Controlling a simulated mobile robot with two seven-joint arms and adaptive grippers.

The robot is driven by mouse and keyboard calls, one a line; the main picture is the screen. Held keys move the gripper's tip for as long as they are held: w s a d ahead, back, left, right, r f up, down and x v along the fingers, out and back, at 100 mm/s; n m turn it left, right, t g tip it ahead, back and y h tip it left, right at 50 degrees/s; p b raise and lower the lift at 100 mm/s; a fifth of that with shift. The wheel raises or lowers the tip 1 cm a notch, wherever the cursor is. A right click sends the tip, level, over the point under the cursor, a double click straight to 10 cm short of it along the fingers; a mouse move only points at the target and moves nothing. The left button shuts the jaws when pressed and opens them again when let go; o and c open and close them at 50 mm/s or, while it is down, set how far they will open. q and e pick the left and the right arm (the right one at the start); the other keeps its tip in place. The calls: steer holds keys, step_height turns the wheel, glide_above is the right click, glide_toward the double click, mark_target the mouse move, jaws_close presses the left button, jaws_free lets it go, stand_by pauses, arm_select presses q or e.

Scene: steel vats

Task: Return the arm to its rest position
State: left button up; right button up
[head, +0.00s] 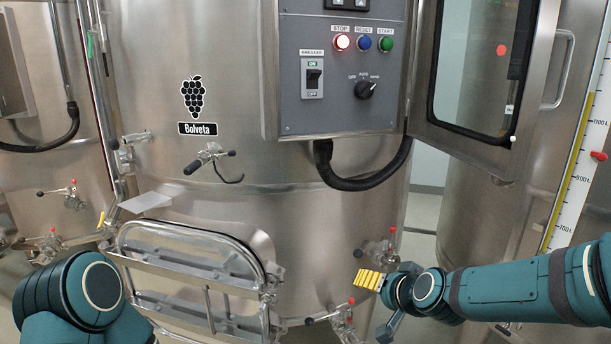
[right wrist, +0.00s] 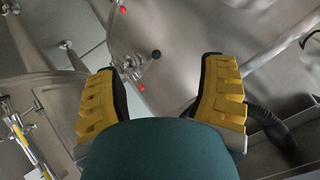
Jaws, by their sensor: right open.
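My right arm (head: 520,291) reaches in from the right in the head view, stretched toward the lower front of the vat. Its gripper (head: 368,280) has yellow finger pads and is below the control panel, near a small valve. In the right wrist view the gripper (right wrist: 160,72) is open, with its two yellow fingers wide apart and nothing between them. A valve fitting with a red tip shows beyond the fingers. My left arm (head: 95,288) shows at the lower left, and its gripper is not in view.
The steel vat (head: 240,60) fills the middle. Its control panel (head: 338,118) has a breaker switch, a knob and a lit stop button; its glazed door (head: 455,140) stands open to the right. An oval hatch (head: 190,240) and valves (head: 343,318) stick out low. A level gauge (head: 580,150) stands right.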

steer(key=s+a+f+n+g, duration=0.1)
steer(key=s+f+g, duration=0.1)
steer(key=s+f, duration=0.5)
steer(key=s+a+f+g, duration=0.2)
steer(key=s+f, duration=0.5)
steer(key=f, duration=0.7)
steer(key=s+a+f+n+g, duration=0.1)
steer(key=s+a+f+g, duration=0.1)
steer(key=s+f, duration=0.5)
step_height(320, 180, down, 4)
steer(key=shift+s+a+r+n+g+y, duration=0.15)
steer(key=shift+s+n+g+y, duration=0.15)
steer(key=shift+g, duration=0.6)
